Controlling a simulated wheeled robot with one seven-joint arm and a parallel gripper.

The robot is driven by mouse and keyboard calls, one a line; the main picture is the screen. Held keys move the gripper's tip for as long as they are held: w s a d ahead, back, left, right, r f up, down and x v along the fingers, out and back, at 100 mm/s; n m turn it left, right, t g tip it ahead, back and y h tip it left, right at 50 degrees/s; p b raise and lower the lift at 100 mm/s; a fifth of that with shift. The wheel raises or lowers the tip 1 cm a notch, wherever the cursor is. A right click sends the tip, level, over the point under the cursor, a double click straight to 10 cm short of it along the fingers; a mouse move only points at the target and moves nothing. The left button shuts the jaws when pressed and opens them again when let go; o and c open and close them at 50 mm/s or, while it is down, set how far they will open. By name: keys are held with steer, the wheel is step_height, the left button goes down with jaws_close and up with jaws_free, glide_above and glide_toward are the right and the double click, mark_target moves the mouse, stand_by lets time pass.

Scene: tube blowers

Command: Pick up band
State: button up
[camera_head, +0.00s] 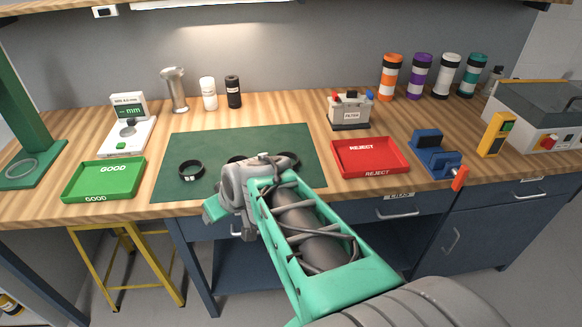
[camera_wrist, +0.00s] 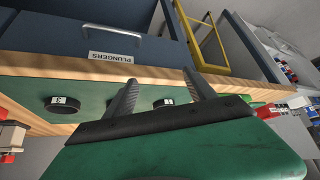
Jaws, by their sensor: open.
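Black bands lie on the dark green mat (camera_head: 260,140). One band (camera_head: 191,170) with a small white label is clear of my arm at the mat's left. A second band (camera_head: 236,159) and a third band (camera_head: 288,160) are partly covered by my arm in the head view. In the wrist view, one labelled band (camera_wrist: 65,105) sits left of my fingers, and another (camera_wrist: 163,103) appears between them. My gripper (camera_wrist: 162,78) is open and empty, its two grey fingers apart. In the head view its fingertips are hidden or unclear near the mat's front edge.
A green GOOD tray (camera_head: 103,180) stands left of the mat, a red REJECT tray (camera_head: 371,158) right. A filter box (camera_head: 350,110), blue fixture (camera_head: 433,155) and scale (camera_head: 128,135) stand around. A drawer front (camera_wrist: 100,45) lies below the table edge.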

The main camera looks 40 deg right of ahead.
mark_target(296, 169)
steer(key=shift+o, duration=1.4)
steer(key=w+d+f+t+b, duration=0.1)
steer(key=d, duration=0.3)
steer(key=w+d+f+m+t+h+b, duration=0.1)
steer(key=d, duration=0.4)
steer(key=w+d+f+m+t+h+b, duration=0.1)
steer(key=d, duration=0.4)
steer(key=shift+w+d+f+t, duration=0.2)
steer(key=shift+d+f+t, duration=0.05)
steer(key=shift+t, duration=0.05)
steer(key=o, duration=0.4)
steer(key=d+h, duration=0.1)
steer(key=d, duration=0.2)
steer(key=s+d+m+t+h+b, duration=0.1)
steer(key=d, duration=0.3)
steer(key=s+d+r+m+t+h, duration=0.1)
steer(key=d, duration=0.2)
steer(key=shift+s+d+r+b, duration=0.1)
steer(key=shift+d+b, duration=0.2)
steer(key=shift+b, duration=0.05)
steer(key=p+x, duration=0.1)
steer(key=x, duration=0.6)
steer(key=shift+w+d, duration=0.1)
steer(key=shift+w, duration=0.2)
steer(key=c, duration=1.4)
